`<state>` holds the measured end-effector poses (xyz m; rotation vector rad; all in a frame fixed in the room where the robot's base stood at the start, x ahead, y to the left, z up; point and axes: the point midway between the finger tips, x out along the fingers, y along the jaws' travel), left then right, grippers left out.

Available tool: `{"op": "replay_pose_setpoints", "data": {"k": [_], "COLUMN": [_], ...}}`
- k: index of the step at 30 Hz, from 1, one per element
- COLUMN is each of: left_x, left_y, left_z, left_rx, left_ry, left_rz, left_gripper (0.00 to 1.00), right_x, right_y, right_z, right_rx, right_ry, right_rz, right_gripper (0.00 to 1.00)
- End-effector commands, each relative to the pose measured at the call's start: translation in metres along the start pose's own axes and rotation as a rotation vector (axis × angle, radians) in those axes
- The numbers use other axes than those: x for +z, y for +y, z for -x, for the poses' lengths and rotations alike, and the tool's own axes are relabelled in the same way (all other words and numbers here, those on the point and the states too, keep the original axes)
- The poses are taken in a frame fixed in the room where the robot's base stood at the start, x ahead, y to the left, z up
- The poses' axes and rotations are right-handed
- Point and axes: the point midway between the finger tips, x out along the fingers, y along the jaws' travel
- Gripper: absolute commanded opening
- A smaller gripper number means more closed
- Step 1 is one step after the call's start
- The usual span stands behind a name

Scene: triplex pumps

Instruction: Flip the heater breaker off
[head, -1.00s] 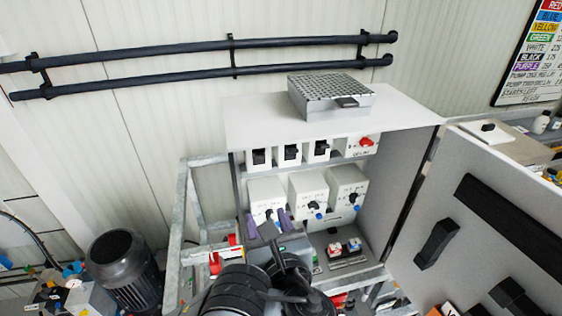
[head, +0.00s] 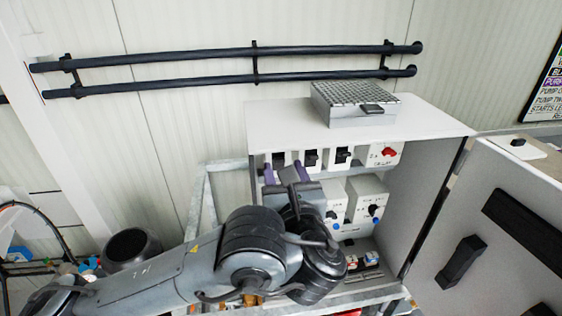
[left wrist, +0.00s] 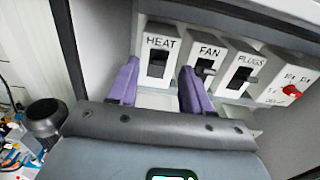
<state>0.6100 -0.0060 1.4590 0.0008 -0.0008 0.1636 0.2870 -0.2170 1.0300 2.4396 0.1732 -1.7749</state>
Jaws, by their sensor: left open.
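The heater breaker, labelled HEAT (left wrist: 158,62), is a white box with a black switch at the left end of the breaker row. It also shows in the head view (head: 279,157), partly covered by my gripper. I cannot tell its switch position clearly. My left gripper (head: 286,174) is open and empty, with purple fingers pointing up at the breaker row. In the left wrist view my left gripper (left wrist: 160,90) has its fingers either side of the lower part of the HEAT breaker, the right finger near FAN (left wrist: 206,66). Contact cannot be told. My right gripper is out of view.
PLUGS breaker (left wrist: 243,72) and a box with a red knob (head: 388,154) continue the row rightwards. Boxes with blue knobs (head: 370,200) sit below. The cabinet's top (head: 430,118) overhangs, and its open door (head: 505,220) stands at the right.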

Motion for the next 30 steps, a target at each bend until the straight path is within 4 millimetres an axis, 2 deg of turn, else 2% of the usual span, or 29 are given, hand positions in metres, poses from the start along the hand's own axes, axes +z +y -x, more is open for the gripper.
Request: {"op": "replay_pose_setpoints", "data": {"k": [3,9,21,30], "left_x": [0.002,0.001,0.000,0.000], "left_y": [0.001,0.001,0.001,0.001], "left_z": [-0.016,-0.031,-0.035,-0.035], "left_rx": [0.004,0.002,0.001,0.001], "left_ry": [-0.002,-0.001,0.001,0.001], "left_rz": [-0.002,0.000,0.000,0.000], "left_gripper": [0.49,0.49,0.47,0.01], "right_x": [0.000,0.000,0.000,0.000], "right_y": [0.000,0.000,0.002,0.002], "right_z": [0.001,0.001,0.001,0.001], "right_rx": [0.000,0.001,0.007,0.006], "right_ry": [0.000,-0.001,-0.002,-0.002], "right_rz": [0.000,0.002,0.009,0.008], "right_gripper": [0.43,0.43,0.43,0.43]}}
